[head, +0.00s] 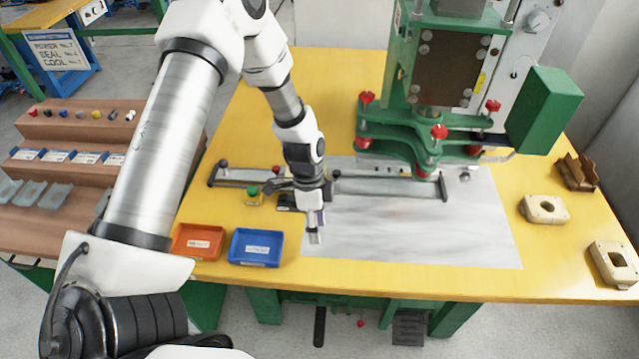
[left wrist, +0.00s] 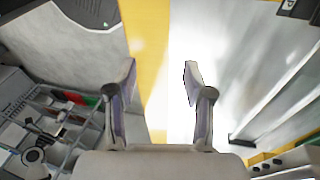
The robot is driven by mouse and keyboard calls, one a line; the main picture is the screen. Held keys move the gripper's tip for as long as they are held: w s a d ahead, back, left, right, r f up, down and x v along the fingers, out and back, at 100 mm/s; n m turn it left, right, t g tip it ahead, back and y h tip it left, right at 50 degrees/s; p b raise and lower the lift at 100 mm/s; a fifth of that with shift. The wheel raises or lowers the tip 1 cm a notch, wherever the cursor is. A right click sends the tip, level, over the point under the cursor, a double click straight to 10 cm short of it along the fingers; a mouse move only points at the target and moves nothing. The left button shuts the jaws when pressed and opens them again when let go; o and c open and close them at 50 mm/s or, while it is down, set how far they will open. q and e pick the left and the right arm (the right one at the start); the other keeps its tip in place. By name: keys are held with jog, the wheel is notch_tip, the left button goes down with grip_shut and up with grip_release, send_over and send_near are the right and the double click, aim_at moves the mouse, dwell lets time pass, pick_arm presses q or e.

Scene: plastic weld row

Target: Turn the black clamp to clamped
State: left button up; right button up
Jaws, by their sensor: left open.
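My left gripper (head: 314,237) hangs down over the front left edge of the metal plate on the yellow table. In the left wrist view its two fingers (left wrist: 160,75) are apart with nothing between them. A long low rail (head: 385,186) with black end pieces and dark knobs runs behind the gripper. A small black part (head: 287,201) lies just left of the gripper, partly hidden by it. I cannot tell for sure which black part is the clamp or how it is turned. My right gripper is not in view.
A green press (head: 430,150) with red knobs stands behind the rail. An orange tray (head: 197,243) and a blue tray (head: 256,248) sit at the table's front left. Beige blocks (head: 543,209) lie on the right. The metal plate (head: 410,235) is clear in front of the rail.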

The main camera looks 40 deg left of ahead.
pick_arm(q)
jog(key=s+d+f, duration=0.1)
jog(key=s, duration=0.1)
jog(key=s+d+f+n, duration=0.1)
jog(key=s+f, duration=0.1)
jog(key=s, duration=0.1)
jog(key=s+d+f+n+y, duration=0.1)
jog(key=s+f, duration=0.1)
jog(key=s, duration=0.1)
jog(key=shift+f+g+p, duration=0.25)
jog(key=shift+g+p, duration=0.1)
jog(key=shift+g, duration=0.05)
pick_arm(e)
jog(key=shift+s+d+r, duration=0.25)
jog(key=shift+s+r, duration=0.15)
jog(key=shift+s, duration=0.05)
pick_arm(q)
jog(key=shift+d, duration=0.1)
